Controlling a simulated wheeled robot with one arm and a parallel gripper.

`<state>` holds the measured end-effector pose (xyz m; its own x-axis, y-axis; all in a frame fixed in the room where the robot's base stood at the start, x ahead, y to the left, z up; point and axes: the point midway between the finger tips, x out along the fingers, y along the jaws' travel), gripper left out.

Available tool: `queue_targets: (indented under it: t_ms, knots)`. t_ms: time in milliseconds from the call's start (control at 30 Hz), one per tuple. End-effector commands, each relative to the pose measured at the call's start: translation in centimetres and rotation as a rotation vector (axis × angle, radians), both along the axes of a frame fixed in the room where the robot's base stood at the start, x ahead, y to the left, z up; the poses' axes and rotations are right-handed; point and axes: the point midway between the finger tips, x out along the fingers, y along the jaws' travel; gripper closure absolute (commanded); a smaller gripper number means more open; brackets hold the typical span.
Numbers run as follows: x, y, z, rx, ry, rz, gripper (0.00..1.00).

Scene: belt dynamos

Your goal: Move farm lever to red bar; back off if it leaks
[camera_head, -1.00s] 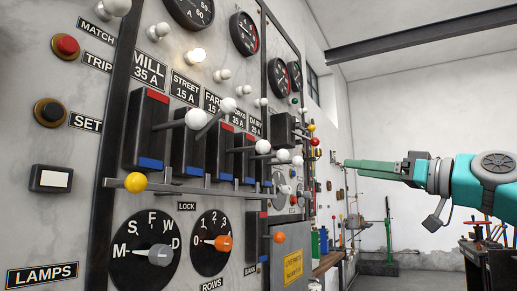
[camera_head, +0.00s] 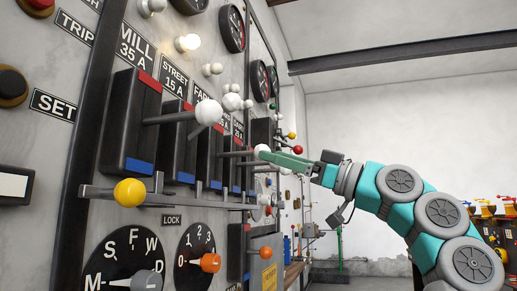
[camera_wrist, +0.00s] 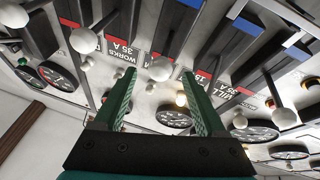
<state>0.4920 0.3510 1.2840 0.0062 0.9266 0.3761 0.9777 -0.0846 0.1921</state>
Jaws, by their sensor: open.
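The farm lever (camera_head: 240,153) is the third in a row of switch levers on the grey panel. Its rod stands roughly straight out from its black box, between a red bar (camera_head: 218,127) at the top and a blue bar (camera_head: 215,185) at the bottom. The red bar is partly hidden by nearer knobs. My gripper (camera_head: 270,156) is open, with green fingertips close to the farm lever's white knob. In the wrist view a white knob (camera_wrist: 160,68) appears between the spread fingers, probably the farm one; I cannot tell whether they touch it.
The mill lever's white knob (camera_head: 208,112) and the raised street knob (camera_head: 231,101) stand close by, nearer the camera. A horizontal rail with a yellow knob (camera_head: 130,192) runs below the boxes. One lamp (camera_head: 188,42) glows above. Open room lies right of the panel.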

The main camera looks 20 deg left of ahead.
Motion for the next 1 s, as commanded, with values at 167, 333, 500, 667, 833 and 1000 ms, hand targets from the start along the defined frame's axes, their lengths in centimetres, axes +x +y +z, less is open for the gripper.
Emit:
queue_targets:
  t_ms: [167, 333, 500, 667, 833, 1000]
  knots:
    - [-0.1, 2.7, 1.4, -0.002, 0.0, 0.003, 0.27]
    - [0.0, 4.1, 1.8, -0.001, 0.001, 0.0, 0.27]
    - [0.0, 4.3, 1.7, -0.001, 0.0, 0.0, 0.27]
    - [0.0, 4.3, 1.7, -0.001, 0.001, 0.0, 0.36]
    - [0.0, 4.3, 1.7, -0.001, 0.001, 0.0, 0.55]
    - [0.0, 4.3, 1.7, -0.001, 0.001, 0.0, 0.74]
